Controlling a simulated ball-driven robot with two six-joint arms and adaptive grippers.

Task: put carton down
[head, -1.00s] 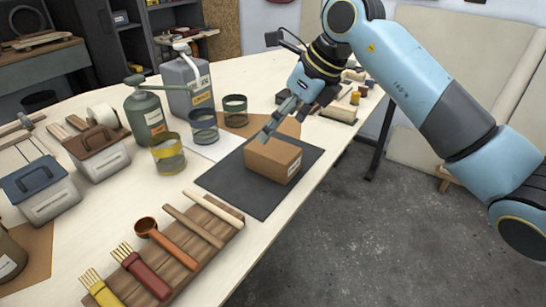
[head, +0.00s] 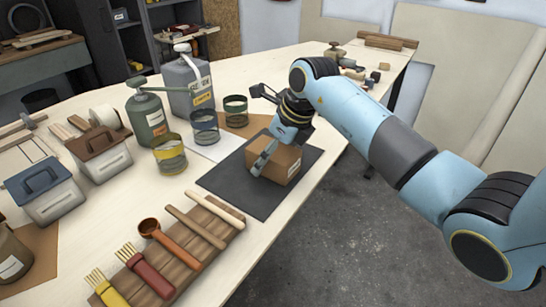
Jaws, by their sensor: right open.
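The brown carton (head: 286,166) sits upright on the dark grey mat (head: 232,186) near the right edge of the bench. My right gripper (head: 266,155) is at the carton, and one grey finger reaches down in front of its left side. The jaws are open. The other finger is hard to make out, and I cannot tell whether either finger touches the carton. My left gripper is not in view.
Behind the mat stand a green can (head: 147,118), a grey can (head: 188,85) and mesh-walled cups (head: 170,154). A wooden rack (head: 190,258) with brushes and a scoop lies in front. The bench drops off to the floor on the right.

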